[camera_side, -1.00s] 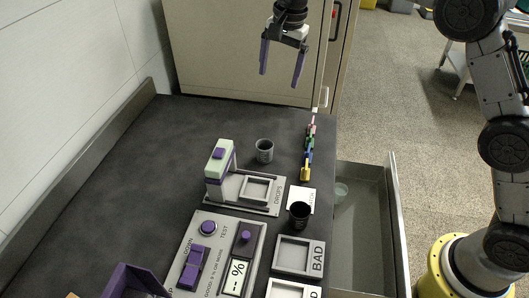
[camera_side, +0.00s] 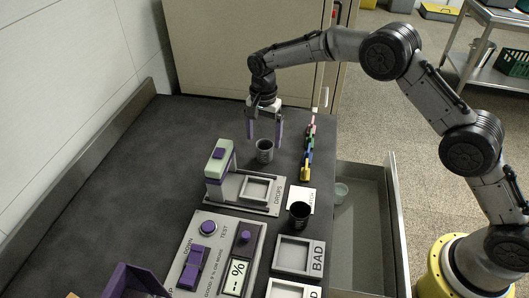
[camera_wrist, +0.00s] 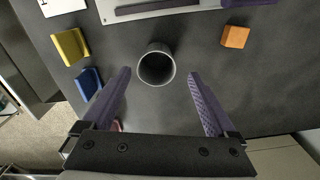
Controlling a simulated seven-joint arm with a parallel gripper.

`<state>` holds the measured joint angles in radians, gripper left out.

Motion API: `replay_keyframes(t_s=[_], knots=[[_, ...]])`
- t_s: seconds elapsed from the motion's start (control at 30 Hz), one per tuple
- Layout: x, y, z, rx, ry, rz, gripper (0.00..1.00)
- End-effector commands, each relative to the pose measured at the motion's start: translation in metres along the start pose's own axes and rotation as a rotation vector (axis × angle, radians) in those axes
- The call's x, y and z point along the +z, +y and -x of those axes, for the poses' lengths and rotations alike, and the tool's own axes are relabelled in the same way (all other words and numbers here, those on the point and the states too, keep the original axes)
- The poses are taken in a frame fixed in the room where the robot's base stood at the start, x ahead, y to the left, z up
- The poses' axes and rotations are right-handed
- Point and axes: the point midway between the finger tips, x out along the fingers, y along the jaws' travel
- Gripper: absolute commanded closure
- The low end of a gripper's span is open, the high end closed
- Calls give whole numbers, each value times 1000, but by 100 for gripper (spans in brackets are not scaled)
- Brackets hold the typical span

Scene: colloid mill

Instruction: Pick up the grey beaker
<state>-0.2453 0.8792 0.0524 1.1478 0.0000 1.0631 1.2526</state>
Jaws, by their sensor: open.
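The grey beaker (camera_side: 264,151) stands upright on the dark worktop, behind the drops station (camera_side: 246,188). In the wrist view the beaker (camera_wrist: 156,65) shows from above, open end up, just beyond the fingertips and roughly centred between them. My gripper (camera_side: 265,139) is open and empty, its fingers pointing down close above and around the beaker's far side. In the wrist view the purple fingers of my gripper (camera_wrist: 158,73) are spread wide on either side, with no visible contact with the beaker.
A black cup (camera_side: 299,213) stands by a white card at front right. A row of coloured pieces (camera_side: 308,150) lies right of the beaker. A control panel (camera_side: 217,255) and labelled trays (camera_side: 298,256) fill the front.

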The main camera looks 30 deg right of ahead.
Motion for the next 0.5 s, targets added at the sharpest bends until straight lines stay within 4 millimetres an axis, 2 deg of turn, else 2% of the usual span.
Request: replay_keyframes(t_s=[0.17, 0.4, 0.5], knots=[[2, 2, -15, 2, -1, 0, 8], [5, 5, -47, 2, -1, 0, 8], [5, 5, -53, 0, 0, 0, 8]])
